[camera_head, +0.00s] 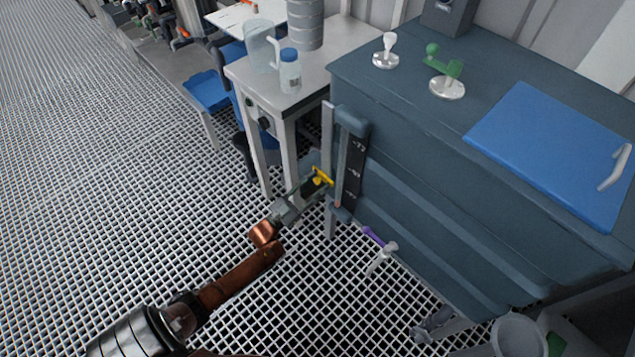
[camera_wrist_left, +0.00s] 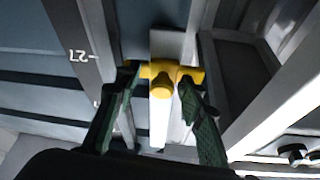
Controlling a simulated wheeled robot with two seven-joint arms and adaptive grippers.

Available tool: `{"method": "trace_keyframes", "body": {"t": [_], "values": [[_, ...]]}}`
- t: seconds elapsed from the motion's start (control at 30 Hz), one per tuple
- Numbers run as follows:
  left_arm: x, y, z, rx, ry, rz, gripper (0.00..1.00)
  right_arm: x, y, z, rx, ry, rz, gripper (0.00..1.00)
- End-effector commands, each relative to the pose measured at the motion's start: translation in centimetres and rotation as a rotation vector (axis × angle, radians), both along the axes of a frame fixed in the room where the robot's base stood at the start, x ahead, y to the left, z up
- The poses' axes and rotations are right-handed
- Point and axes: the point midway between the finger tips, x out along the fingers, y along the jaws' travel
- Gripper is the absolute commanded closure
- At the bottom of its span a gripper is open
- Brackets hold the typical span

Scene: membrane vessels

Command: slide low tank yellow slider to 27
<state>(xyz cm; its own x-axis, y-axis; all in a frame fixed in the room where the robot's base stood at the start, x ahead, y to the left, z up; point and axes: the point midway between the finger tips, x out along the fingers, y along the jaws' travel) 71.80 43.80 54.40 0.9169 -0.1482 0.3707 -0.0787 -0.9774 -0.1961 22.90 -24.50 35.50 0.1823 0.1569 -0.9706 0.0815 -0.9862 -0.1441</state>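The yellow slider (camera_head: 321,178) sits on the upright gauge (camera_head: 340,165) at the near left corner of the dark blue-grey tank (camera_head: 430,170). My left gripper (camera_head: 312,180) is at the slider. In the left wrist view the yellow slider (camera_wrist_left: 163,76) lies between the two green-padded fingers of my left gripper (camera_wrist_left: 160,85); their tips are at its two ends, and contact is hard to judge. The black scale (camera_wrist_left: 75,45) beside it shows a 27 mark (camera_wrist_left: 80,56), close to the slider's level. My right gripper is not in view.
A purple-handled valve (camera_head: 374,237) sticks out below the gauge. A small table (camera_head: 318,75) with a jug (camera_head: 262,45) and a bottle (camera_head: 290,72) stands behind left. A blue lid (camera_head: 550,150) lies on the tank top. The grating floor at left is clear.

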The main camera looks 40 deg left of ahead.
Motion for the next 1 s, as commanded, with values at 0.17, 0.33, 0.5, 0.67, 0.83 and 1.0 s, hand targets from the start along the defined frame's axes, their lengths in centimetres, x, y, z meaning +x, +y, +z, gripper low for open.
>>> {"method": "trace_keyframes", "body": {"t": [0.17, 0.33, 0.5, 0.67, 0.83, 1.0], "values": [[-0.2, 0.2, 0.1, -0.001, -0.002, 0.001, 0.64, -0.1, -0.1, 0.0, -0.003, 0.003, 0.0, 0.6], [-1.8, 0.4, -0.7, -0.001, 0.0, 0.002, 0.64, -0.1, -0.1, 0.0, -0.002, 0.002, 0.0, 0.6], [-5.0, 0.9, -2.1, 0.0, 0.002, 0.001, 0.64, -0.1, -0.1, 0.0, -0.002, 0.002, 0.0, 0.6], [-8.0, 1.3, -3.3, 0.0, 0.001, 0.0, 0.64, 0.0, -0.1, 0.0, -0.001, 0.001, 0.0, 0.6], [-10.0, 1.6, -4.1, -0.001, 0.001, 0.0, 0.64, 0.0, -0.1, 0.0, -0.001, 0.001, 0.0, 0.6], [-10.9, 1.7, -4.4, -0.001, -0.001, -0.001, 0.64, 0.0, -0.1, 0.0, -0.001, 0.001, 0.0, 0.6]]}}
